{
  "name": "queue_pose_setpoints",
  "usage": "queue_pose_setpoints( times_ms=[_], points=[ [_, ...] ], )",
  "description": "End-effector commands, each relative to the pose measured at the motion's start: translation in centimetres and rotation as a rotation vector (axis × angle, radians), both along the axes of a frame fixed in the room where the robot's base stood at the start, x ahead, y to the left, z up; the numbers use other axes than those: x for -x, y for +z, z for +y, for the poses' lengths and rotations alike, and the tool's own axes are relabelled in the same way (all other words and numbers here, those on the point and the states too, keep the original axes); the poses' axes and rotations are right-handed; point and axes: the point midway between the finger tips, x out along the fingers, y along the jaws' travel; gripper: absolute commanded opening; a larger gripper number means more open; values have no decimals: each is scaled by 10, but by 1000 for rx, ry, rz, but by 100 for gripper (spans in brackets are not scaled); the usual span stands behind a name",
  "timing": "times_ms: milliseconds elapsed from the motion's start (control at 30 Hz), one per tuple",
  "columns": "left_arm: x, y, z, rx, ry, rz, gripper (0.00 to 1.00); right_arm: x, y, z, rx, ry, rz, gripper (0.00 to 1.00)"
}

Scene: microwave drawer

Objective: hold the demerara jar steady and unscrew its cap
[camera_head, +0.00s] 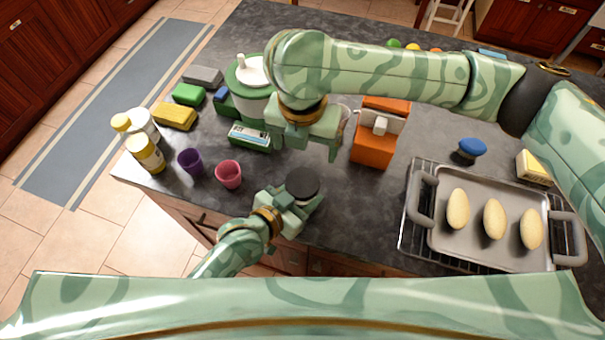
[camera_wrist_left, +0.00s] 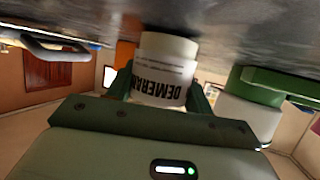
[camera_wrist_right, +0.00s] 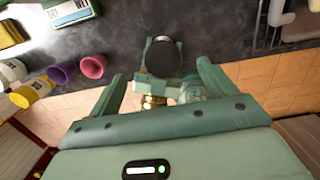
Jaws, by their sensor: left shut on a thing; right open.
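The demerara jar is a white jar (camera_wrist_left: 165,68) with dark lettering, upside down in the left wrist view. Its dark round cap (camera_head: 302,184) faces up in the head view and also shows in the right wrist view (camera_wrist_right: 163,58). My left gripper (camera_head: 298,203) is shut around the jar's body near the counter's front edge; its fingers flank the jar in the left wrist view. My right gripper (camera_head: 306,143) is open and empty, above and behind the jar in the head view. In the right wrist view the cap appears between and beyond its fingers (camera_wrist_right: 160,80), apart from them.
A pink cup (camera_head: 229,175) and a purple cup (camera_head: 190,162) stand left of the jar. A green canister (camera_head: 250,78) and an orange box (camera_head: 373,149) stand behind. A tray (camera_head: 465,247) with three pale oval pieces lies right. Counter between jar and tray is clear.

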Motion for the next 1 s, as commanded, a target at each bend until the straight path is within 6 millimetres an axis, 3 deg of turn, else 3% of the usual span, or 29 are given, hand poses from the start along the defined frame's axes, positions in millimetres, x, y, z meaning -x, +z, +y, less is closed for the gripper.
queue_pose_setpoints(
  times_ms=[67,167,800,967,1000],
  points=[
    [0,0,0,-1,0,1,0,-8,7,-4,28,-102,-48,83],
    [0,0,0,-1,0,1,0,-8,7,-6,12,-395,-70,83],
    [0,0,0,-1,0,1,0,6,-12,-7,-139,-2549,-106,83],
    [0,0,0,-1,0,1,0,13,-16,-2,-132,-3038,-87,83],
    [0,0,0,-1,0,1,0,14,-16,0,130,3138,83,83]
  ],
)
